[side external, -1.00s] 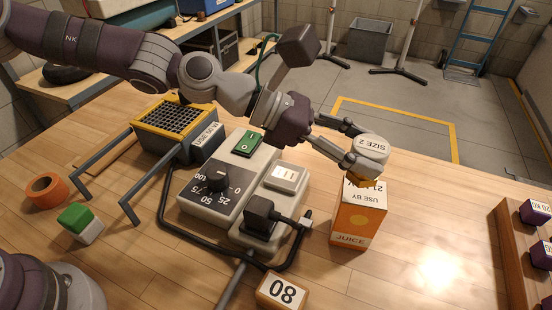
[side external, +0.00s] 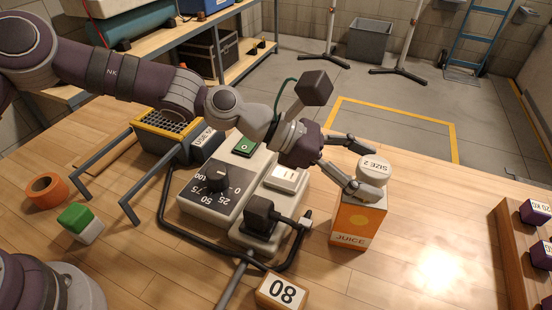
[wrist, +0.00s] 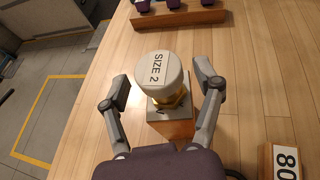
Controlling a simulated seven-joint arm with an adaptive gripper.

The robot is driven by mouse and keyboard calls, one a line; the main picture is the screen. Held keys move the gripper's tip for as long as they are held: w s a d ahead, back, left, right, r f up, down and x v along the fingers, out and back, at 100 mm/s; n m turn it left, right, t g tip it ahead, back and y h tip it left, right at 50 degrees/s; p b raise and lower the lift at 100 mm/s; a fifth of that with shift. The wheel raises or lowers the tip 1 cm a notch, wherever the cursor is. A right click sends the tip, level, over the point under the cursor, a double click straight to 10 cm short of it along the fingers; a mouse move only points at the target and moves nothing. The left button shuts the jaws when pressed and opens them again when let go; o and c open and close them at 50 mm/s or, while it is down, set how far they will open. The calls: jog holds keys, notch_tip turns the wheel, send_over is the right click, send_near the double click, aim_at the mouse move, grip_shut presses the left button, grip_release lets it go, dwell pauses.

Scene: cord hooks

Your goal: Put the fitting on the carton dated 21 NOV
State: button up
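The fitting (side external: 374,168), a white cap marked SIZE 2 with a brass lower part, stands upright on top of the orange JUICE carton (side external: 355,222). In the wrist view the fitting (wrist: 160,75) rests on the carton's grey top (wrist: 172,125). My gripper (wrist: 163,88) is open, with one finger on each side of the fitting and a gap on both sides. In the side view my gripper (side external: 376,170) reaches in from the left. The carton's date label is hidden in the side view and cannot be read in the wrist view.
Left of the carton are a grey unit with a dial (side external: 218,182) and a black plug with a cord (side external: 262,215). A numbered block (side external: 282,291) lies in front. A rack of purple weights (side external: 520,235) stands right. The table between carton and rack is clear.

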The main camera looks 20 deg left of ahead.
jog(key=shift+r, duration=0.25)
jog(key=v, duration=1.2)
jog(key=s+a+f+m+y, duration=0.4)
jog(key=a+m+y, duration=0.4)
jog(key=m, duration=0.2)
jog(key=s+a+r+m+t+y, duration=0.1)
jog(key=s+a+r+m+y, duration=0.1)
jog(key=s+a+r+m, duration=0.1)
jog(key=s+a+r+m+t+y, duration=0.1)
jog(key=s+a+r+m+y, duration=0.2)
jog(key=s+a+m, duration=0.2)
jog(key=a+m, duration=0.3)
jog(key=a, duration=0.2)
jog(key=shift+s+a+r, duration=0.15)
jog(key=shift+s+r, duration=0.1)
jog(key=shift+r, duration=0.05)
